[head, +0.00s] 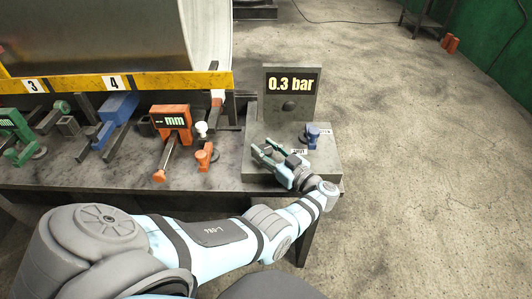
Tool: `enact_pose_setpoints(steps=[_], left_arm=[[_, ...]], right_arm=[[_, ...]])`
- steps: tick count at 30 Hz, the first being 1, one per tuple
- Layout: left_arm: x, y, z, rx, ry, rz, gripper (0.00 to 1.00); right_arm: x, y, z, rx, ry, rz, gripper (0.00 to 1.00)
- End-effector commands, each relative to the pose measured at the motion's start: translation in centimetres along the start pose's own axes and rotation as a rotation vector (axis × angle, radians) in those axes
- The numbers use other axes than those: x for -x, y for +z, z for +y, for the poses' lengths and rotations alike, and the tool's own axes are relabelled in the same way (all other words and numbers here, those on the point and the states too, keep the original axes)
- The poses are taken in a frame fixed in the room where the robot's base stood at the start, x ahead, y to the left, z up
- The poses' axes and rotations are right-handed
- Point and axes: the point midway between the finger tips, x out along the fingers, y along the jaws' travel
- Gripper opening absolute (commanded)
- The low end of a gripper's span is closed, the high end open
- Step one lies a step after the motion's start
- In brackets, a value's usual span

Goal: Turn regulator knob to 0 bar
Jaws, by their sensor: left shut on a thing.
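The regulator's upright grey panel (308,108) stands at the back of a grey block (258,172), and its display (290,84) reads 0.3 bar. A dark round knob (289,106) sits on the panel below the display. My left gripper (263,150) is over the left part of the block, in front of the panel and apart from the dark knob. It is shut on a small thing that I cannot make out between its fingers. A blue valve handle (312,135) stands on the block to the right. My right gripper is not in view.
Left of the block, the bench (215,180) holds an orange gauge (172,121) marked mm, a small orange valve (206,155) and blue and green clamps. A large metal cylinder (100,35) lies behind a yellow numbered rail (165,82). The floor at right is open.

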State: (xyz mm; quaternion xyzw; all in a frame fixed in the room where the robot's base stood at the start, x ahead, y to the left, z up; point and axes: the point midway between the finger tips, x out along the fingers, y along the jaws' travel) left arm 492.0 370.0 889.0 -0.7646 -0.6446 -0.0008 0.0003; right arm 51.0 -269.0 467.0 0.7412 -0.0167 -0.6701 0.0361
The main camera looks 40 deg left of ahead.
Motion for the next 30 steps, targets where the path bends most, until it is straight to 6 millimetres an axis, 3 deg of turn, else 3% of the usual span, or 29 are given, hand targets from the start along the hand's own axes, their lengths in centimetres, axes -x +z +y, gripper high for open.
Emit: enact_pose_setpoints(steps=[13, 14, 17, 26, 30], left_arm=[[0.0, 0.0, 0.0, -0.001, -0.011, -0.003, 0.1], [0.0, 0.0, 0.0, -0.001, -0.011, -0.003, 0.41], [0.0, 0.0, 0.0, -0.001, -0.011, -0.002, 0.57], [0.1, 0.0, 0.0, 0.0, -0.01, -0.001, 0.59], [1.8, 0.1, 0.1, 0.0, -0.008, -0.004, 0.59]], right_arm=[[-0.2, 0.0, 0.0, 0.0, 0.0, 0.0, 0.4], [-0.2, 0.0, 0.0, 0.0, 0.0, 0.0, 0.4], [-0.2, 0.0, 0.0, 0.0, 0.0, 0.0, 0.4], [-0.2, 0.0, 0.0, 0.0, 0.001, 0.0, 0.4], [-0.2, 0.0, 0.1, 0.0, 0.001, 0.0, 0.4]])
